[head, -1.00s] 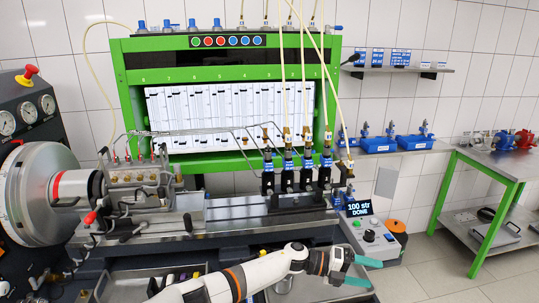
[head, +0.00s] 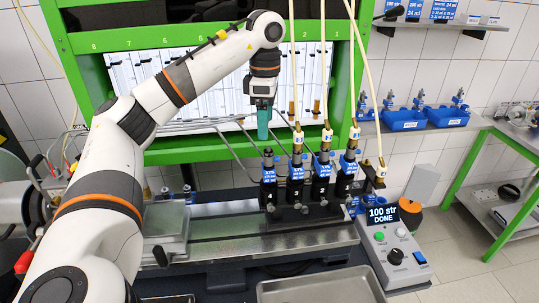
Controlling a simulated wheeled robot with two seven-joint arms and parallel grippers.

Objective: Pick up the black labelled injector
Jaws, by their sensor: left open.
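Several black labelled injectors stand upright in a row on the bench rail. The leftmost injector (head: 268,181) has a blue-and-white label and no yellow hose on its top. The injectors to its right (head: 295,182) carry similar labels, with fittings and yellow hoses above. My left gripper (head: 263,132) has teal fingers pointing down, just above the leftmost injector and apart from it. Its jaws are open, though they overlap in this view and the gap is hard to see. Nothing shows between them. My right gripper is not in view.
Thin metal pipes (head: 200,124) run behind the gripper to the injectors. The green test frame (head: 190,152) stands behind. A control box (head: 398,250) reading "100 str DONE" stands at right. A metal tray (head: 320,287) lies in front.

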